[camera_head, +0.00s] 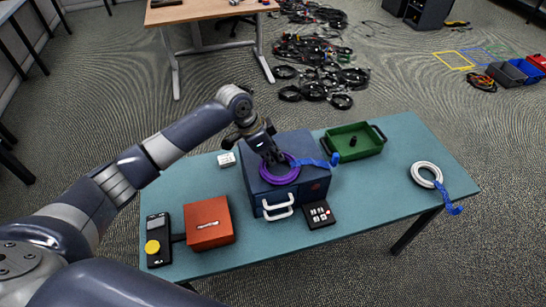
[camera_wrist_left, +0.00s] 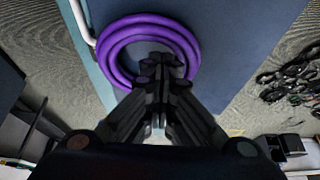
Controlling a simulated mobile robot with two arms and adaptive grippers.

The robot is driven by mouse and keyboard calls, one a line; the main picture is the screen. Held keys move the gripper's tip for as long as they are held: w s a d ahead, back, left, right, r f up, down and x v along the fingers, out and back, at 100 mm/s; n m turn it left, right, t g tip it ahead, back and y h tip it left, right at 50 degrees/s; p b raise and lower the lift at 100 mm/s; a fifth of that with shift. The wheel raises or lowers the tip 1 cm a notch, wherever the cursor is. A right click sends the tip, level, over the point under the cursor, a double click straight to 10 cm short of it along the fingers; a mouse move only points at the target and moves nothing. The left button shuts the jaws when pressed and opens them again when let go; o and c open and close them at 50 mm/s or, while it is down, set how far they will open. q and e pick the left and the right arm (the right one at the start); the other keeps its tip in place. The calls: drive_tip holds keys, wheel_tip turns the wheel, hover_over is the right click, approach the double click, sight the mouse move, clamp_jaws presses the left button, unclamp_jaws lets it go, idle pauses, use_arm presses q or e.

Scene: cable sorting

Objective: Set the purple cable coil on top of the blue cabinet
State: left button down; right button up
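The purple cable coil (camera_head: 293,173) is at the top of the blue cabinet (camera_head: 316,186), near its front edge. The wrist view shows the coil (camera_wrist_left: 190,47) as a ring over the blue cabinet top (camera_wrist_left: 236,40); I cannot tell whether it fully rests there. A blue strap (camera_head: 316,162) extends from it to the right. My left gripper (camera_head: 270,157) points down at the coil's far-left rim. Its fingertips (camera_wrist_left: 166,68) are close together over the rim and appear shut on it, hiding that part. My right gripper is out of view.
A green tray (camera_head: 373,150) stands right of the cabinet. A white coil (camera_head: 428,167) lies at the table's right. The table (camera_head: 372,205) is clear at front right.

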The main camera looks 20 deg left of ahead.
use_arm(q)
drive_tip(key=shift+s+f, duration=0.15)
drive_tip(key=shift+f, duration=0.45)
drive_tip(key=c, duration=2.4)
unclamp_jaws()
drive_tip(key=shift+a+f, duration=0.1)
drive_tip(key=shift+f, duration=0.15)
unclamp_jaws()
drive_tip(key=shift+r, duration=0.1)
drive_tip(key=b+v, duration=0.1)
drive_tip(key=v, duration=1.1)
drive_tip(key=shift+b, duration=0.3)
